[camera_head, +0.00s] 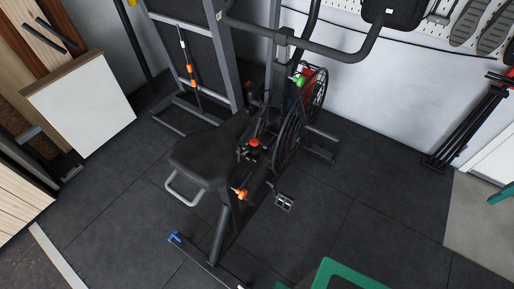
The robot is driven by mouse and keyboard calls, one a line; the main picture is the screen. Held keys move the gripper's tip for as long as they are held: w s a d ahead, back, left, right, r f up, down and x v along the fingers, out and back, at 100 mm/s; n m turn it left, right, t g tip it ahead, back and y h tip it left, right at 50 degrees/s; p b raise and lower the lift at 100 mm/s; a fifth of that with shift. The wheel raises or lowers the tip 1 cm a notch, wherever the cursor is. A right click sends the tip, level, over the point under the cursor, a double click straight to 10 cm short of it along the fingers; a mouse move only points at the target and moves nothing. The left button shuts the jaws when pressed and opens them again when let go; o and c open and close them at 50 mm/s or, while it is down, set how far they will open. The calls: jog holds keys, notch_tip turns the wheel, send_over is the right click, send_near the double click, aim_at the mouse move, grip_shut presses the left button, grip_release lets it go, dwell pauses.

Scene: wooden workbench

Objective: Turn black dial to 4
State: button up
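I cannot make out a black dial in the head view. A black exercise bike (205,158) stands in the middle, with a dark seat and a spoked wheel (288,135). A small red knob (254,143) sits on a dark part near its centre; any dial or numbers there are too small to tell. An orange knob (240,194) is on the lower frame and a green knob (298,80) is higher up. My gripper is not in view.
Dark tiled floor (330,225) is open in front and to the right. A green-edged object (345,275) cuts the bottom edge. A thin rod with a blue end (175,237) lies low at the front. A white panel (85,105) stands left; black folded legs (465,130) stand right.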

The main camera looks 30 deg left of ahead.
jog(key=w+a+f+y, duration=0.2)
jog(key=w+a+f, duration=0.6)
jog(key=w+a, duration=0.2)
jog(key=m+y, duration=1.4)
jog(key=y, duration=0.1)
send_near(260, 150)
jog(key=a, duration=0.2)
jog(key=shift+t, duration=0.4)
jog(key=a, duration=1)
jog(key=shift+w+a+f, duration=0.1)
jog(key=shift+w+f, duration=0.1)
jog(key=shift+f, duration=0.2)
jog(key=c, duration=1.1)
